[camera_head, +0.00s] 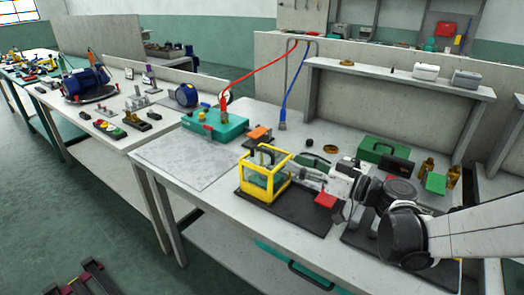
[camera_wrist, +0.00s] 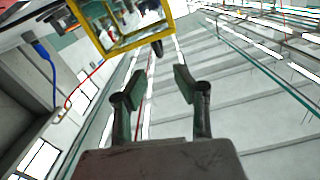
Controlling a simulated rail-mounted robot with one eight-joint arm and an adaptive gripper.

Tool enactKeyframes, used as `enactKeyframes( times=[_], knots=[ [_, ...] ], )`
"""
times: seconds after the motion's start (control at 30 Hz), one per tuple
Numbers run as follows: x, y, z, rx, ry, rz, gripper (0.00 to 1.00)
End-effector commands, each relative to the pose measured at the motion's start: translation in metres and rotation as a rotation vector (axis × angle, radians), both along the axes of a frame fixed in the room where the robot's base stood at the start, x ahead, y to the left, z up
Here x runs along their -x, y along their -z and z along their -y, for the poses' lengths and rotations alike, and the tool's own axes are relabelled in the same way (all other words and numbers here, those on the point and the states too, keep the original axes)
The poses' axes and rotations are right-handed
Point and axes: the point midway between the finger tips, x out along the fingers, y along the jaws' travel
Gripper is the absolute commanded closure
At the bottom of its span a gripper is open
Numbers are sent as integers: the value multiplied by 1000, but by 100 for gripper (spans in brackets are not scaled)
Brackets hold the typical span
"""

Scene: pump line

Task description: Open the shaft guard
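The shaft guard (camera_head: 258,194) is a yellow-framed box with clear panels. It stands on a dark base plate (camera_head: 297,222) near the front of the bench and looks lowered. My gripper (camera_head: 308,173) is just right of the guard in the head view. In the wrist view my gripper (camera_wrist: 153,87) has its fingers apart with nothing between them. Whether it touches the guard cannot be told.
A teal case (camera_head: 215,128) and a grey mat (camera_head: 185,160) lie left of the guard. Red and blue hoses hang behind.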

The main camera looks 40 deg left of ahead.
Motion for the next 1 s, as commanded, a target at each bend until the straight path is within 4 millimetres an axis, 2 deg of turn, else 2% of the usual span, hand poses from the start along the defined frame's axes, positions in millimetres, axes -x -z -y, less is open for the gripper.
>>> enactKeyframes(
  times=[0.4,0.6,0.8,1.0],
  knots=[
    [2,1,-76,2,-2,-1,72],
    [2,1,-106,2,-1,-1,72],
    [2,0,-121,2,0,-1,72],
    [2,0,-124,2,1,-1,72]
  ],
)
